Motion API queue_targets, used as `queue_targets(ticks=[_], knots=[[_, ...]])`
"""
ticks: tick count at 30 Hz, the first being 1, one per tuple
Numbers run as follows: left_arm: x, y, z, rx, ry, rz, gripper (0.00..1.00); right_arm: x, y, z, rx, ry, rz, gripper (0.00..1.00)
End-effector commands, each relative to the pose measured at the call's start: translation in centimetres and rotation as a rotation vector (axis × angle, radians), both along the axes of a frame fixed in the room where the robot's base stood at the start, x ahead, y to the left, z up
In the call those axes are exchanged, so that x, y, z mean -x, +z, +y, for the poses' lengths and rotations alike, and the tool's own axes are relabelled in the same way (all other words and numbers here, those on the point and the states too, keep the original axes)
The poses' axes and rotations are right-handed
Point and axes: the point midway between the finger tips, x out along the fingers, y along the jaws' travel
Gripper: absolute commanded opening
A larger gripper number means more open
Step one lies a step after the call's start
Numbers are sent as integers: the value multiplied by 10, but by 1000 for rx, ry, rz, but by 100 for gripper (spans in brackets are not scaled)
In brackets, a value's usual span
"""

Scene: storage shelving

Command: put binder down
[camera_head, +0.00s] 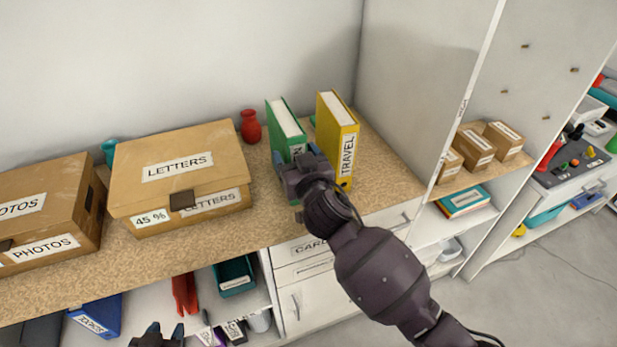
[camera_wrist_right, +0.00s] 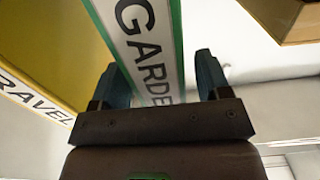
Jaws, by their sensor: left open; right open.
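The green binder (camera_head: 287,130) stands upright on the wooden shelf top, its spine facing me. In the right wrist view its spine (camera_wrist_right: 150,50) reads "GARDE", with the rest cut off. My right gripper (camera_head: 295,165) is at the lower part of this spine and hides part of it. Its two fingers (camera_wrist_right: 160,78) are open, one on each side of the spine. The yellow binder (camera_head: 338,135), labelled TRAVEL, stands upright just right of it. My left gripper (camera_head: 157,338) is open and empty at the bottom edge, low in front of the shelf.
A LETTERS box (camera_head: 180,165) and a PHOTOS box (camera_head: 50,215) stand to the left. A red vase (camera_head: 250,127) is left of the green binder, a teal vase (camera_head: 109,152) further left. A white side panel (camera_head: 415,85) bounds the right. Bare shelf top (camera_head: 385,185) shows right of the yellow binder.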

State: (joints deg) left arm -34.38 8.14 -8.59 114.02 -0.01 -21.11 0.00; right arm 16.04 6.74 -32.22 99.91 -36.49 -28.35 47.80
Motion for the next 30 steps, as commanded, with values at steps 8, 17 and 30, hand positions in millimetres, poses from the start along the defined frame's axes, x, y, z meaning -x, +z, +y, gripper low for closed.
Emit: queue_targets(ticks=[8, 17, 30], knots=[[1, -3, 0, 0, 0, 3, 43, 49, -1, -16, -3, -1, 2, 70], [2, -5, 0, 0, 0, 5, 43, 89, -1, -29, -2, 0, 2, 70], [2, -6, 0, 0, 0, 5, 43, 98, -2, -33, 0, -2, 4, 70]])
